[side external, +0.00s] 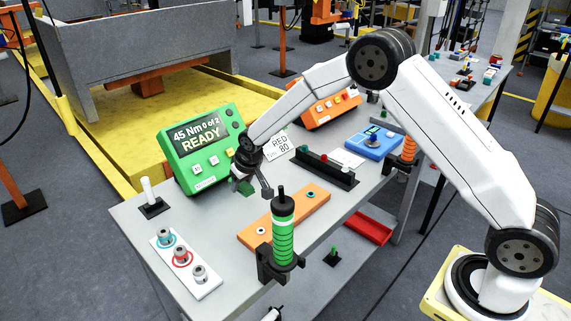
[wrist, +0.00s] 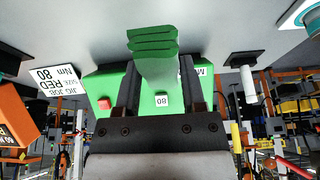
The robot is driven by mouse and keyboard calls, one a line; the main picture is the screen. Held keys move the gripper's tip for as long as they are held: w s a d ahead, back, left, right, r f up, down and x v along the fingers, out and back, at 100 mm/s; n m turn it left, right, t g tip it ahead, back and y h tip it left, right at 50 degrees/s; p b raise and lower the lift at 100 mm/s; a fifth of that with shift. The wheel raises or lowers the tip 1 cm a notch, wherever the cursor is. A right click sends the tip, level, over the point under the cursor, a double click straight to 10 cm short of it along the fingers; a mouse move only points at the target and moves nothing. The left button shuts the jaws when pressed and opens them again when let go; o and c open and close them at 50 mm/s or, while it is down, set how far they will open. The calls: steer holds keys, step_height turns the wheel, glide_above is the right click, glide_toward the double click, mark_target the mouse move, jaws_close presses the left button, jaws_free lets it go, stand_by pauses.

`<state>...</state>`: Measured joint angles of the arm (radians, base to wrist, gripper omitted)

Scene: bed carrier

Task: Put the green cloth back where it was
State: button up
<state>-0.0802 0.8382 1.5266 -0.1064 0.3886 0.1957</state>
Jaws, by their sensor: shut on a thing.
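The green cloth (wrist: 152,42) is a small folded piece with layered edges, held at the fingertips of my gripper (wrist: 158,72). In the side external view the cloth (side external: 248,189) shows as a small dark green patch below my gripper (side external: 243,178), just above the grey bench top. I cannot tell whether it touches the bench. My gripper is shut on it, in front of the green controller box (side external: 205,150), whose screen reads "45 Nm 0 of 2 READY". The controller box also shows behind the fingers in the wrist view (wrist: 104,86).
An orange plate (side external: 270,222) and a green-banded tool (side external: 283,235) in a black holder stand close by. A white socket tray (side external: 190,271) and a white peg (side external: 148,190) are at left. A card (side external: 279,145), black rack (side external: 318,171) and orange box (side external: 322,108) lie behind.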

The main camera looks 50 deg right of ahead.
steer(key=s+d+r+m+h, duration=0.1)
steer(key=s+d+r+m, duration=0.1)
steer(key=s+d, duration=0.55)
steer(key=s+d+r+m+h, duration=0.1)
steer(key=s+d+r+m, duration=0.2)
steer(key=d, duration=0.8)
glide_toward(289, 175)
steer(key=shift+w+d+f+n, duration=0.3)
steer(key=shift+w+d+f, duration=0.1)
steer(key=shift+f, duration=0.1)
steer(key=shift+w+d+f, duration=0.1)
steer(key=shift+w+f, duration=0.5)
steer(key=shift+f, duration=0.1)
steer(key=shift+w+d+f, duration=0.1)
steer(key=shift+w+f, duration=0.2)
steer(key=shift+f, duration=1.5)
steer(key=shift+f, duration=0.1)
